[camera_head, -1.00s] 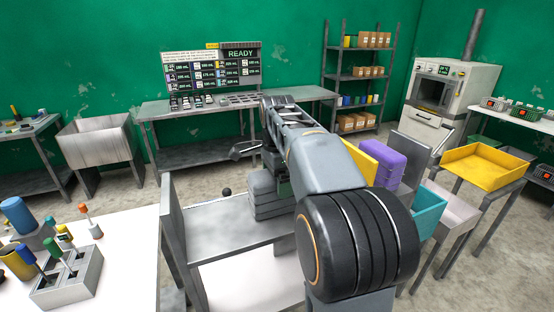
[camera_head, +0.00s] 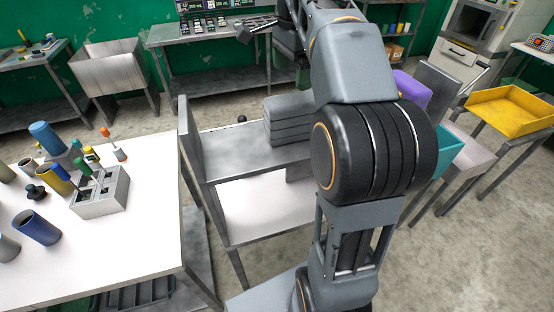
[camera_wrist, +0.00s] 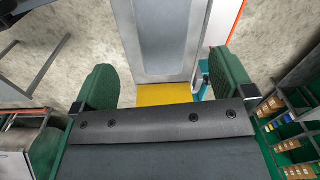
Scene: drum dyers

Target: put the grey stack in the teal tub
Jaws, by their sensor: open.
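The grey stack (camera_head: 288,120), several flat grey layers, sits on the grey top of a stand (camera_head: 245,150), its right end partly hidden by my arm. The teal tub (camera_head: 448,150) is right of my arm, which covers its left part; a narrow teal piece (camera_wrist: 204,75) shows in the wrist view, probably the same tub. My gripper (camera_wrist: 160,88) is open, its green fingers wide apart with nothing held between them. In the head view my forearm reaches up to the top edge, so the gripper is raised beyond the stack and not touching it.
A purple block (camera_head: 411,91) is behind the teal tub. A yellow tray (camera_head: 510,110) stands on a table at right. A white table (camera_head: 140,225) with cups and a tool block is at left. A metal bench (camera_head: 215,75) stands behind. Floor between them is clear.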

